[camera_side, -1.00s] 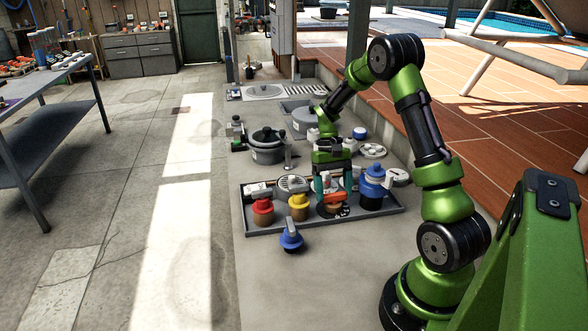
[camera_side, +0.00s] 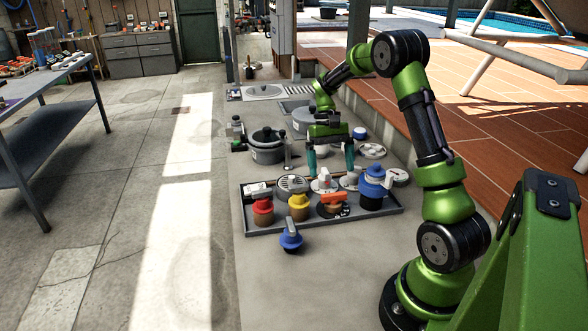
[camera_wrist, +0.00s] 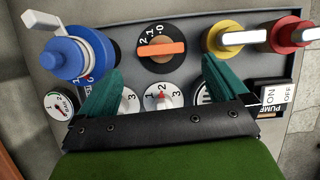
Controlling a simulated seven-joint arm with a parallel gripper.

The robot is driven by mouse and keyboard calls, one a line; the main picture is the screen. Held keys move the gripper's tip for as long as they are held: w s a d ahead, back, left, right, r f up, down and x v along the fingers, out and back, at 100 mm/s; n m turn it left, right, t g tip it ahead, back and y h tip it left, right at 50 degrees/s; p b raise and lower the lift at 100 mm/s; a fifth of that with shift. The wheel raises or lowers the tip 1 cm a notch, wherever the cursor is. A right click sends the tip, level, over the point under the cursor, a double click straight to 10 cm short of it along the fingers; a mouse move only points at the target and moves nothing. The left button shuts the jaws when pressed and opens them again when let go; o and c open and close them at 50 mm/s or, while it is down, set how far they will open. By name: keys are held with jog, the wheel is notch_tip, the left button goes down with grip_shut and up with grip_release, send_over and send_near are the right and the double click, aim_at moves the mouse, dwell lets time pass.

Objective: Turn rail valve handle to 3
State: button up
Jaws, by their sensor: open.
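An orange bar handle (camera_side: 334,199) sits on a round black dial in the grey tray, between the yellow and blue valves. In the wrist view the orange handle (camera_wrist: 161,49) lies nearly level across the dial (camera_wrist: 160,66). White marks 0, 1 and 2 show above it, with 2 nearest its left end; no 3 can be read. My gripper (camera_side: 331,172) is open and empty, raised above and behind the handle in the side view. Its teal fingers (camera_wrist: 160,65) stand apart on either side of the handle in the wrist view, touching nothing visible.
The grey tray (camera_side: 268,231) also holds a red valve (camera_side: 263,211), a yellow valve (camera_side: 299,207), a tall blue valve (camera_side: 373,190) and white numbered dials (camera_wrist: 163,97). Grey pots (camera_side: 266,150) stand behind.

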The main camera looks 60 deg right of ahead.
jog(key=v, duration=1)
jog(key=s+a+r+n+t, duration=0.1)
jog(key=s+a+t, duration=0.2)
jog(key=a, duration=0.6)
jog(key=s+a+r+n+t, duration=0.1)
jog(key=s+a+t, duration=0.3)
jog(key=a, duration=0.5)
jog(key=s+a+r+n+t, duration=0.2)
jog(key=s+a, duration=0.3)
jog(key=a, duration=0.4)
jog(key=shift+a+r+t+h, duration=0.35)
jog(key=shift+t+h, duration=0.05)
jog(key=shift+t, duration=0.4)
